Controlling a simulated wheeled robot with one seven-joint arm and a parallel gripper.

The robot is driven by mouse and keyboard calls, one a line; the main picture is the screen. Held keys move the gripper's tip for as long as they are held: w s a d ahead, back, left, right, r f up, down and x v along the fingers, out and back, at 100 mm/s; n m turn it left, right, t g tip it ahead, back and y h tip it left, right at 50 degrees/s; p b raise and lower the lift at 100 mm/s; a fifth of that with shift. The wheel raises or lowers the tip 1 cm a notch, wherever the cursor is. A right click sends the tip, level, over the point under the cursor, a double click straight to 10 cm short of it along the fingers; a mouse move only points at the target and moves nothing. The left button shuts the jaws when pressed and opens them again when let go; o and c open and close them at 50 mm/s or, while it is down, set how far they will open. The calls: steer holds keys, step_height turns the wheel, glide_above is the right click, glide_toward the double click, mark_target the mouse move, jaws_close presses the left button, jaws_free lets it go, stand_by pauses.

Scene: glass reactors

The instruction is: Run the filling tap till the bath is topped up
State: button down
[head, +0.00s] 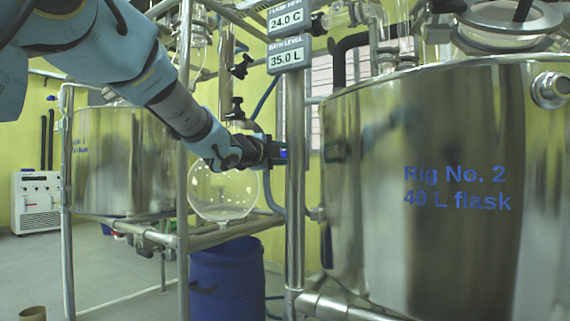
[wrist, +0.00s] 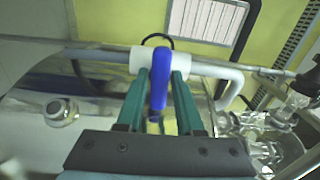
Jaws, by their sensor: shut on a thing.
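The bath is the large shiny steel vessel (head: 370,200) at the right of the head view, lettered "Rig No. 2 40 L flask". A sign above the post reads "BATH LEVEL 35.0 L" (head: 288,56). The filling tap has a blue lever (wrist: 160,78) on a pale valve body (wrist: 145,60) with a bent grey pipe, in the wrist view. My gripper (wrist: 160,95) has its teal fingers on both sides of the lever and is shut on it. In the head view my gripper (head: 273,152) is beside the steel post, with a bit of blue at its tip. No water flow is visible.
A steel post (head: 295,180) stands close to my gripper. A round glass flask (head: 222,190) hangs behind my forearm, above a blue drum (head: 227,280). Another steel vessel (head: 125,160) stands at the left. Glassware (wrist: 260,140) is at the wrist view's lower right.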

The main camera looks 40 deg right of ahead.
steer(key=shift+m, duration=0.3)
stand_by(0.4)
steer(key=c, duration=0.7)
jaws_free()
steer(key=shift+a, duration=0.1)
steer(key=v, duration=1)
steer(key=shift+s+a, duration=0.1)
steer(key=shift+a, duration=0.2)
steer(key=shift+f, duration=0.1)
